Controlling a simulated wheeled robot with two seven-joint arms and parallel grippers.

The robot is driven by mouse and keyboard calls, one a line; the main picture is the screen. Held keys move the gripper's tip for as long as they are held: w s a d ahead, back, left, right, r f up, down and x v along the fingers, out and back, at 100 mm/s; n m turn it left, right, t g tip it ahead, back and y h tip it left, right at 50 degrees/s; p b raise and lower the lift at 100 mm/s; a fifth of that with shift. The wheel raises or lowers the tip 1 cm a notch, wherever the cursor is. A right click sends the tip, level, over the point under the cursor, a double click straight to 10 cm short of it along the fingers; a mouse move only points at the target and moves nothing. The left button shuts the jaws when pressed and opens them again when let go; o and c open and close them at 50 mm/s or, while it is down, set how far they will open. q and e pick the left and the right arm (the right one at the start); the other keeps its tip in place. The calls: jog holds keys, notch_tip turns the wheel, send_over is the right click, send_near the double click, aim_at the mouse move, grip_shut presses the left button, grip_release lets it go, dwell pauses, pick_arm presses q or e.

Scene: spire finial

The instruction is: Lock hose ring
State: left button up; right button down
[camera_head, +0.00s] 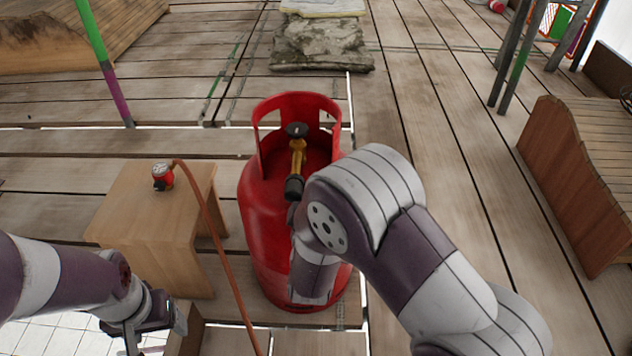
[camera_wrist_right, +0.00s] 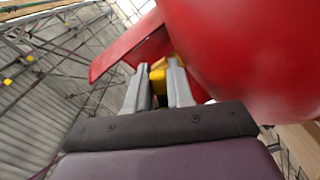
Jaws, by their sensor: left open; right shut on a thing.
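A red gas cylinder (camera_head: 262,235) stands upright in the middle of the head view. Inside its collar is a brass valve (camera_head: 298,155) with a black knob (camera_head: 297,130) on top and a black end piece (camera_head: 294,188) facing me. My right arm reaches in front of the cylinder and hides its gripper there. In the right wrist view, my right gripper (camera_wrist_right: 158,90) is shut on a yellow piece (camera_wrist_right: 158,78) beside the red cylinder body (camera_wrist_right: 245,50); which part it is, I cannot tell. My left gripper (camera_head: 155,325) is open and empty at lower left. I cannot make out the hose ring.
A wooden stool (camera_head: 130,215) left of the cylinder carries a red regulator with a gauge (camera_head: 162,177). An orange-brown hose (camera_head: 212,225) runs from it down past the cylinder's left side. Scaffold poles stand at left and upper right. Stone slabs (camera_head: 318,42) lie behind.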

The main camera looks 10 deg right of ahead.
jog(key=shift+a+f+m, duration=0.2)
jog(key=shift+f+m, duration=0.15)
jog(key=shift+m, duration=0.55)
jog(key=c, duration=1.1)
grip_release()
